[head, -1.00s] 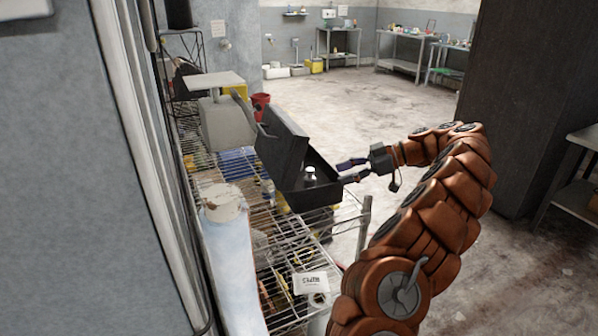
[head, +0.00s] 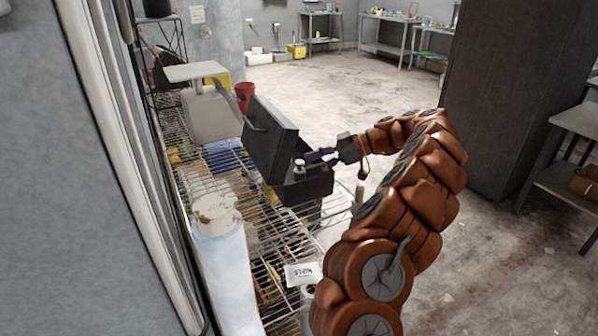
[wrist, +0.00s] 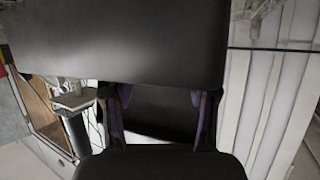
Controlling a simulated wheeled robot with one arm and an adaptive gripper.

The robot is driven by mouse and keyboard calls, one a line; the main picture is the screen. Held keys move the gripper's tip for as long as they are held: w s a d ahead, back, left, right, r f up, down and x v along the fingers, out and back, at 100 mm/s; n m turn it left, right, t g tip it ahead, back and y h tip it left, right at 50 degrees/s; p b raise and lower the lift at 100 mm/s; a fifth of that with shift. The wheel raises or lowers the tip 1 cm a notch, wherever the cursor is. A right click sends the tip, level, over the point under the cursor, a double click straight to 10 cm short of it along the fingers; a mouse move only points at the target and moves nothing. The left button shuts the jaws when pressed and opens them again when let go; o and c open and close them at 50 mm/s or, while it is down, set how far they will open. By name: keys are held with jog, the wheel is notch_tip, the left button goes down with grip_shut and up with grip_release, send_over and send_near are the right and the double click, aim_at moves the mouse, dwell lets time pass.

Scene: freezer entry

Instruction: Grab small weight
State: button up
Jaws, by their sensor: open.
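A small silver weight (head: 299,169) stands in an open black case (head: 314,186) on the wire shelf, in the head view. The case lid (head: 268,142) stands raised and tilted on its left side. My gripper (head: 312,157) reaches in from the right, over the case and close to the top of the weight. In the wrist view my gripper's two fingers (wrist: 160,100) are spread apart, with dark case surface between them. I cannot make out the weight between the fingers there. Whether a finger touches it is unclear.
The wire shelf (head: 262,250) also holds a grey scale (head: 210,115), a red cup (head: 244,96), a white roll (head: 225,265) and a small white packet (head: 302,274). A wall stands close at left. The floor beyond the shelf is open.

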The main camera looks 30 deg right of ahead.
aim_at(299, 166)
jog(key=x, duration=0.1)
jog(key=p+x, duration=0.1)
jog(key=shift+w+a+r, duration=0.15)
jog(key=shift+w+a, duration=0.1)
jog(key=shift+a, duration=0.1)
jog(key=shift+w+a+f, duration=0.35)
jog(key=shift+a+f, duration=0.05)
jog(key=shift+a, duration=0.1)
grip_shut()
